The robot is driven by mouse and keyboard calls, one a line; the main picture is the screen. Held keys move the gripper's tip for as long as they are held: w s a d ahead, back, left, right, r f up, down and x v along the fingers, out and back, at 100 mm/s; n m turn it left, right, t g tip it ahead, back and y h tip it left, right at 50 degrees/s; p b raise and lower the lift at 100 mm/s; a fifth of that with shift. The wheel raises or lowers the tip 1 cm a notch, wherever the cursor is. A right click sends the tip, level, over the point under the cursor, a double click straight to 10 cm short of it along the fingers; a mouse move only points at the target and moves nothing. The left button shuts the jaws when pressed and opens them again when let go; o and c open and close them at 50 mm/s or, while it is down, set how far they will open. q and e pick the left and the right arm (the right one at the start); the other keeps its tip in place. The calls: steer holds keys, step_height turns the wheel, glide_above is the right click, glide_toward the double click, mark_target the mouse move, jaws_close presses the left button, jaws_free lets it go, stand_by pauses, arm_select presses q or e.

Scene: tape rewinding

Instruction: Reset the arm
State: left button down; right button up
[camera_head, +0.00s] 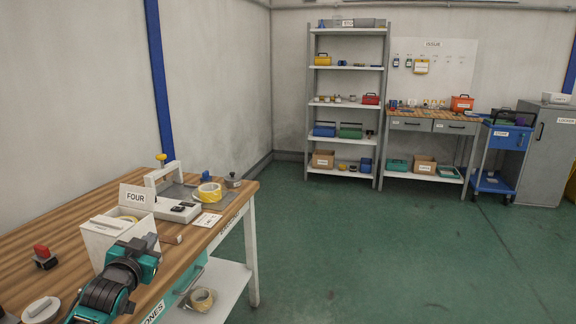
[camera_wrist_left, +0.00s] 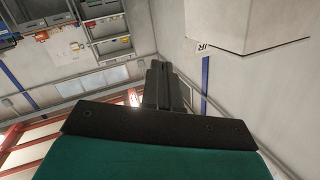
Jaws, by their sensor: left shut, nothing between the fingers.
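My left gripper (camera_head: 150,241) is in front of a white box (camera_head: 100,240) at the front of the wooden workbench (camera_head: 75,223). In the left wrist view its dark fingers (camera_wrist_left: 158,78) are together with nothing between them. A yellow tape roll (camera_head: 209,192) lies on the bench toward its far end. A sign reading FOUR (camera_head: 136,198) stands behind the box. Another tape roll (camera_head: 202,299) is on the shelf under the bench. My right gripper is not in view.
A red-topped item (camera_head: 43,257) and a round white item (camera_head: 41,310) are on the bench at left. A white shelf unit (camera_head: 346,99), a second bench (camera_head: 434,116) and a blue cart (camera_head: 503,155) stand at the back. The green floor (camera_head: 380,245) is clear.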

arm_select(q)
steer(key=s+d+f+g+h, duration=0.1)
steer(key=s+d+f, duration=0.3)
steer(key=s+f, duration=0.3)
steer(key=s+d+f+g+h, duration=0.1)
steer(key=s+d+f+g, duration=0.15)
steer(key=s+f, duration=0.45)
steer(key=s+d+f, duration=0.2)
steer(key=s, duration=0.4)
steer(key=s+d+f+g, duration=0.1)
steer(key=s+d+f, duration=0.2)
steer(key=s, duration=0.4)
steer(key=s+d+f+g, duration=0.1)
steer(key=s+d+f, duration=0.1)
steer(key=s, duration=0.5)
steer(key=shift+d+f+n+h, duration=0.3)
steer(key=shift+f+h, duration=0.1)
steer(key=shift+f, duration=0.25)
steer(key=shift+a+g, duration=0.15)
steer(key=shift+g, duration=0.1)
